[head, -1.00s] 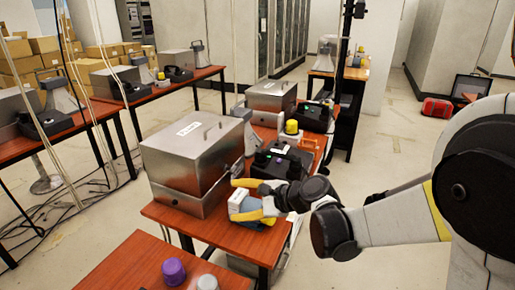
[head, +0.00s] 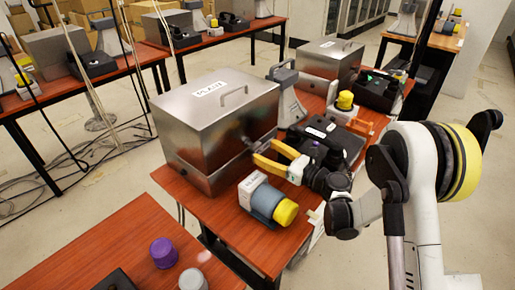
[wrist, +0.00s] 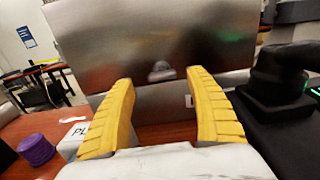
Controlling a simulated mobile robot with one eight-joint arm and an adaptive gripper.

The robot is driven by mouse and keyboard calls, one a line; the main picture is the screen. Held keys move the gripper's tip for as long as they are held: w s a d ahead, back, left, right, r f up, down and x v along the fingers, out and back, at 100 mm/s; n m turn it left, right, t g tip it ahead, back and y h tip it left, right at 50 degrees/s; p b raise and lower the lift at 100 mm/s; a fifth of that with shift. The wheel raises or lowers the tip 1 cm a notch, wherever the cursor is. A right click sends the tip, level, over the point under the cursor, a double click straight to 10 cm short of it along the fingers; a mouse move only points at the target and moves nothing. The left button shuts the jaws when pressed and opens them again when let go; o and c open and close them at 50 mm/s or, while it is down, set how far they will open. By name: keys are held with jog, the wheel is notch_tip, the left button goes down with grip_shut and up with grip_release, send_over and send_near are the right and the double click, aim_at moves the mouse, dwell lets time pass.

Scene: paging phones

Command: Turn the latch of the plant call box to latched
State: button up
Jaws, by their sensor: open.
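The plant call box (head: 205,122) is a brushed-metal box with a lid, a top handle and a PLANT label, on the red-brown table. Its side fills the upper wrist view (wrist: 150,35). A small grey latch (wrist: 161,72) shows there near the lid seam, between my fingertips in the picture; its exact turn is hard to read. In the head view the latch area (head: 248,143) is small and unclear. My gripper (head: 268,155) is open, its yellow fingers pointing at that side; it also shows in the wrist view (wrist: 161,79). I cannot tell whether they touch the latch.
A grey cylinder with a yellow cap (head: 270,204) and white label lies below my gripper. A black phone unit (head: 335,140) and a grey horn (head: 286,95) stand close to the right. Another metal box (head: 330,62) is behind. A purple knob (head: 163,252) is on the front table.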

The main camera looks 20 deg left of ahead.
aim_at(258, 146)
jog(key=shift+b+x, duration=0.5)
jog(key=shift+x, duration=1.75)
jog(key=shift+w, duration=0.1)
jog(key=shift+d, duration=0.1)
jog(key=c, duration=1.2)
